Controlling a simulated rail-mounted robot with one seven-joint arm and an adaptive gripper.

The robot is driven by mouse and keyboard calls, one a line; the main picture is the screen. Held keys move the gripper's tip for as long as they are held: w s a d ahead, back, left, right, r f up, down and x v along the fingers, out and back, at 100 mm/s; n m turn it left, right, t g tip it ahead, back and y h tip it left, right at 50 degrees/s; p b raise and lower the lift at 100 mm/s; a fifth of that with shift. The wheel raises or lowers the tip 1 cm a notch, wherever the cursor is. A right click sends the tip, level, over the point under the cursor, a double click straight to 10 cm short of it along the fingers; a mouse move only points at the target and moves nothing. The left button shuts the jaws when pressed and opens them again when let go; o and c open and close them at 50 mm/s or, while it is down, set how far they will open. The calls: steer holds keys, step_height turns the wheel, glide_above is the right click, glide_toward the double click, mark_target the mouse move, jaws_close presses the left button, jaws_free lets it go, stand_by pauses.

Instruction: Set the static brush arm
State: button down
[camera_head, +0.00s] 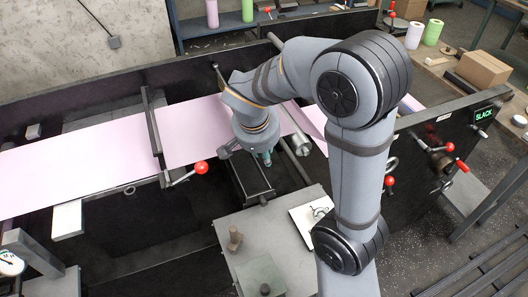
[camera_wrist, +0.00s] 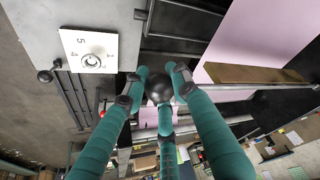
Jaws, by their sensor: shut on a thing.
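My gripper (camera_head: 265,158) hangs over the machine beside the pink web (camera_head: 80,155). In the wrist view its teal fingers (camera_wrist: 161,82) close around a round black knob (camera_wrist: 159,90). The knob is mostly hidden in the head view. A brown bar (camera_wrist: 255,74) lies along the pink web in the wrist view; I cannot tell whether it is the static brush or whether it joins the knob.
A white numbered plate (camera_wrist: 88,50) with a round fitting is on a grey panel. A red-knobbed lever (camera_head: 199,168) stands left of my gripper. A metal roller (camera_head: 300,145) is close on the right. A green "SLACK" display (camera_head: 484,113) is at far right.

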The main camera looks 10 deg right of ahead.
steer(key=c, duration=1.4)
jaws_free()
steer(key=shift+s, duration=0.1)
steer(key=v, duration=1.2)
steer(key=x, duration=1.2)
steer(key=shift+r+p, duration=0.6)
steer(key=shift+p, duration=0.05)
steer(key=shift+r+p, duration=0.35)
steer(key=shift+p, duration=0.05)
